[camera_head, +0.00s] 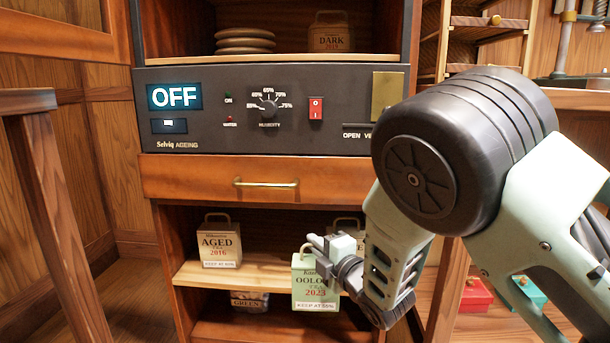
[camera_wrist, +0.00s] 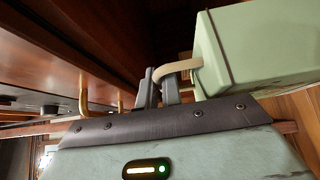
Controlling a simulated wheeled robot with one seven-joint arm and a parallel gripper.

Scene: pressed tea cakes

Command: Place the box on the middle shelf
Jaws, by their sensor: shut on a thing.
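A cream box (camera_head: 219,243) labelled AGED TEA 2016 stands on the left of that shelf. Another box (camera_head: 347,224) is partly hidden behind my gripper.
Above is a wooden drawer (camera_head: 222,179) with a brass handle and a control panel (camera_head: 210,112) reading OFF. The top compartment holds stacked tea cakes (camera_head: 244,40) and a DARK box (camera_head: 331,36). A GREEN box (camera_head: 249,301) sits below the middle shelf. Shelf space shows between the boxes.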

